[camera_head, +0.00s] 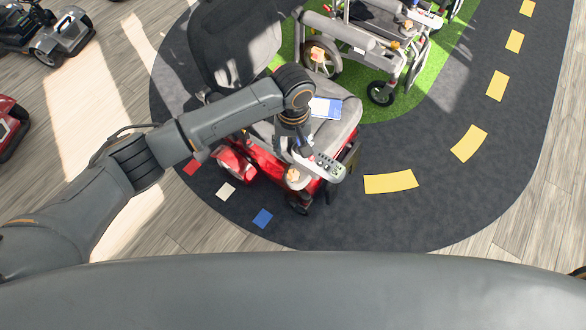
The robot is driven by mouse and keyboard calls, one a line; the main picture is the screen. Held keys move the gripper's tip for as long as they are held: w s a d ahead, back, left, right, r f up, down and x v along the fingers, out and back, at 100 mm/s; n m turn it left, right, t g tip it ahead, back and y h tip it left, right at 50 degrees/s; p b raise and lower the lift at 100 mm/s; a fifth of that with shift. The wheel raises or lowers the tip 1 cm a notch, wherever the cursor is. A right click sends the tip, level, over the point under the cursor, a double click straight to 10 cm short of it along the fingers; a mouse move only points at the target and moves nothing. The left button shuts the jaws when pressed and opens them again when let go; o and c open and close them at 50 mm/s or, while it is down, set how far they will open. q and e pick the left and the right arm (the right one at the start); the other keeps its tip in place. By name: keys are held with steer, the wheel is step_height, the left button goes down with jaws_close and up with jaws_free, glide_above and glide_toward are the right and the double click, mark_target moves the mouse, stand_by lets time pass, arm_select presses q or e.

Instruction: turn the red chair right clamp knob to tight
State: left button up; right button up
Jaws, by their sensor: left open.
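The red chair (262,162) is a powered chair with a grey seat and dark backrest, standing on the dark mat. A control panel (328,170) with buttons is at its front armrest end. A small tan knob-like part (292,175) shows just left of the panel. I cannot tell whether it is the right clamp knob, nor its setting. My left gripper (305,153) points down over the near armrest, close to the panel, and is open. Contact cannot be told. My left arm hides part of the seat and armrest. My right gripper is not in view.
A blue-and-white card (326,108) lies on the seat. A grey wheelchair (362,42) stands behind on a green strip (436,62). Yellow dashes (391,182) mark the mat. Scooters stand at the left. The mat to the chair's right is clear.

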mark_target(293, 173)
arm_select(q)
step_height(293, 173, down, 13)
steer(key=shift+r, duration=0.15)
steer(key=shift+c, duration=0.5)
jaws_close()
